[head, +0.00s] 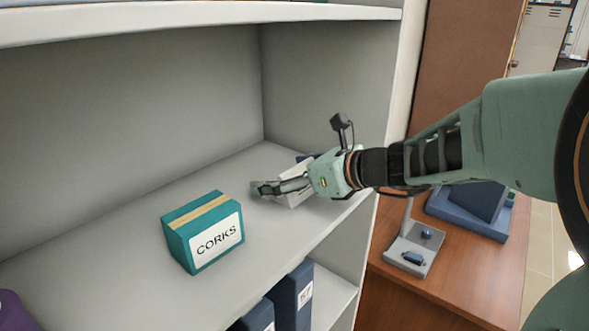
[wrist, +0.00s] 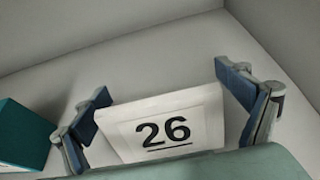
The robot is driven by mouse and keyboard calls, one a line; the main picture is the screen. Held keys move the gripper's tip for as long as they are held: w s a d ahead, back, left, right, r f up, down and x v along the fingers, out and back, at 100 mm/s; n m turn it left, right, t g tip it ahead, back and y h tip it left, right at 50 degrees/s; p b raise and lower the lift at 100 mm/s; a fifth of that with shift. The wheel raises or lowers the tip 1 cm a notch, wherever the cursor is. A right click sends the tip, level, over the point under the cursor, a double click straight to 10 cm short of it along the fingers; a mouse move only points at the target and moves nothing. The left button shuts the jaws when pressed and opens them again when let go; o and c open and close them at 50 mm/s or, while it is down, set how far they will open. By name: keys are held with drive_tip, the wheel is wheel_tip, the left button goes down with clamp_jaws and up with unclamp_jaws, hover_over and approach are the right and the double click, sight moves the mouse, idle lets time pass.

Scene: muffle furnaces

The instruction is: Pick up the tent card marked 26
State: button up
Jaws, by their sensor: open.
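The white tent card marked 26 (wrist: 165,128) stands on the shelf, its number facing the wrist camera. In the head view the card (head: 297,199) is partly hidden behind my gripper. My gripper (wrist: 161,84) is open, with one blue-padded finger on each side of the card. A gap shows between the card and the right finger; the left finger is close to the card's left edge, and I cannot tell whether it touches. In the head view my gripper (head: 279,174) reaches in over the shelf from the right.
A teal box labelled CORKS (head: 205,233) stands on the same shelf (head: 130,215), left of the card. It also shows at the left of the wrist view (wrist: 20,138). The shelf's right side wall (head: 335,100) and the upper shelf (head: 200,20) bound the space. Blue binders (head: 292,297) stand below.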

drive_tip(key=shift+w+a+f, duration=0.1)
drive_tip(key=shift+w+a, duration=0.05)
drive_tip(key=shift+a, duration=0.05)
drive_tip(key=shift+c, duration=0.7)
drive_tip(key=c, duration=1.3)
drive_tip(key=shift+c, duration=0.6)
